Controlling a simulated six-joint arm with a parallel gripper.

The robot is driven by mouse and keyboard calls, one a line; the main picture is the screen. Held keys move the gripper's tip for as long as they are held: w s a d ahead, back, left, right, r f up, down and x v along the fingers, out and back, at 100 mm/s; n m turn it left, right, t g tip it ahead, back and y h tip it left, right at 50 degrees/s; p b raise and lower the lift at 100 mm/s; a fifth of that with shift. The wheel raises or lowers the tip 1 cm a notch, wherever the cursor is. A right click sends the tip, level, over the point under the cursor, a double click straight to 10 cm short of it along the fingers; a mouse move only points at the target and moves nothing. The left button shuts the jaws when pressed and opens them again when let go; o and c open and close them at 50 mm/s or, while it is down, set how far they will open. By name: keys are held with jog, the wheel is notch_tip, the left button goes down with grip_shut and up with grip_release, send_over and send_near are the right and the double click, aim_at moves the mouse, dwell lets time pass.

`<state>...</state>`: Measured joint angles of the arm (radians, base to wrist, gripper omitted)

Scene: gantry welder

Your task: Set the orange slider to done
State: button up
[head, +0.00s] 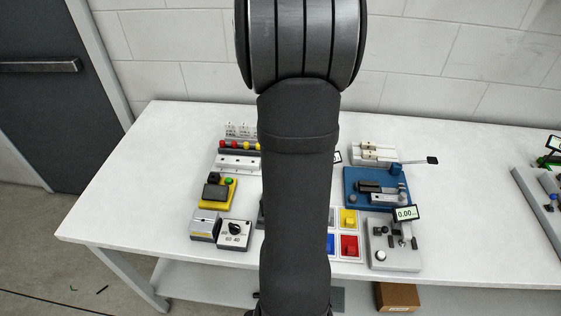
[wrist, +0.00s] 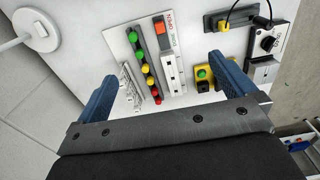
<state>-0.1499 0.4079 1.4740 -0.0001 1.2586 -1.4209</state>
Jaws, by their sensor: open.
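The orange slider (wrist: 159,27) is a small block at the upper end of a narrow board in the wrist view. The gripper is hidden in the head view.
A row of coloured buttons (wrist: 148,70) and a white socket strip (wrist: 174,72) lie between the fingers. A yellow box with a green button (wrist: 203,74) is near the right finger. In the head view a blue fixture (head: 376,188) and a grey gauge block (head: 393,252) stand right of my arm.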

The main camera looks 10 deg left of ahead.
jog(key=shift+r, duration=0.85)
